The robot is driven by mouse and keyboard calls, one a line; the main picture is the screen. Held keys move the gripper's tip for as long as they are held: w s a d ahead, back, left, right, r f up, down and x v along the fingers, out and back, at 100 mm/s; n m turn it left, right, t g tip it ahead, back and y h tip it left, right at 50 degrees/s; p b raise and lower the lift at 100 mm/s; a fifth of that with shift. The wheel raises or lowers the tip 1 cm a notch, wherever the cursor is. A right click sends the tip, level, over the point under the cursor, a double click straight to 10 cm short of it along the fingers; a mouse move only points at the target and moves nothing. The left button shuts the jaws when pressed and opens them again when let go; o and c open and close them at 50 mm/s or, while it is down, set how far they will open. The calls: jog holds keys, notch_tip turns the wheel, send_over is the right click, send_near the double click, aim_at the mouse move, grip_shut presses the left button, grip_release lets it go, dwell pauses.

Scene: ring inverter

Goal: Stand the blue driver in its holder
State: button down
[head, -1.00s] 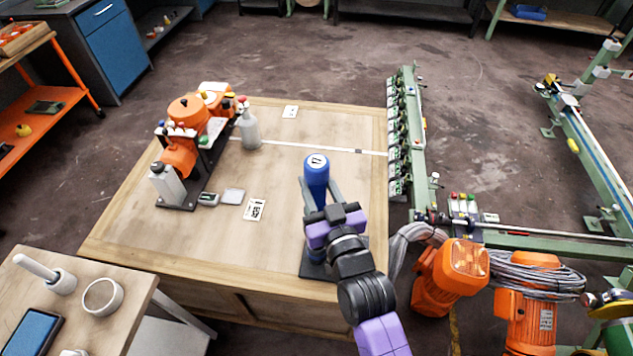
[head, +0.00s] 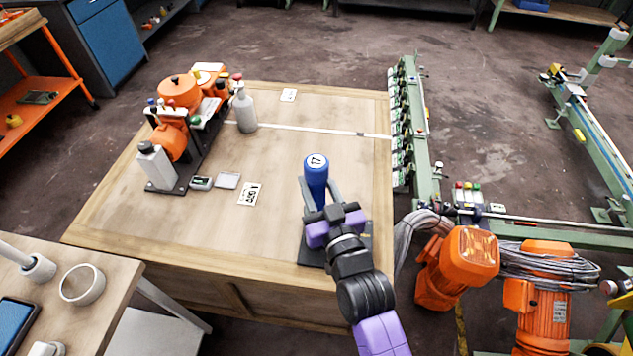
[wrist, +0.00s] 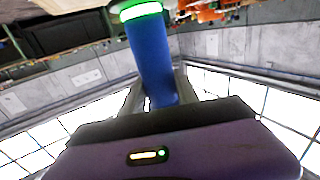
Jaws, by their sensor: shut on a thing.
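The blue driver (head: 316,181) is upright, with a white, marked cap on top. My gripper (head: 320,192) is shut on it, with one finger on each side. The wrist view also shows the driver (wrist: 150,60) between the fingers, with a green-lit ring near its end. A dark flat base (head: 308,252), perhaps the holder's, lies on the wooden table near its front right. My gripper and wrist cover most of it. The driver's lower end is hidden, so I cannot tell whether it touches anything.
On the wooden table (head: 285,215) stand an orange machine (head: 172,140), a grey-white bottle (head: 245,112) and a printed card (head: 250,194). A green rail (head: 425,150) with several fittings runs along the right edge. A smaller table (head: 110,262) with a white cup (head: 82,285) is at lower left.

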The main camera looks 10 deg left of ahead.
jog(key=shift+f+b, duration=3.3)
jog(key=shift+f, duration=0.55)
jog(key=c, duration=0.8)
grip_release()
jog(key=shift+c, duration=0.2)
jog(key=shift+f, duration=0.3)
jog(key=s+d+m+h, duration=0.1)
jog(key=s+d+h, duration=0.1)
jog(key=s+d, duration=0.6)
jog(key=s+d+r+m+g+h+b, duration=0.1)
jog(key=s+d, duration=0.7)
jog(key=s, duration=1)
jog(key=s+d+m+h+b, duration=0.1)
jog(key=s+d+m+h, duration=0.2)
jog(key=s+d, duration=0.6)
jog(key=s+h, duration=0.1)
jog(key=s, duration=0.4)
jog(key=shift+r+h, duration=0.25)
jog(key=shift+h, duration=0.05)
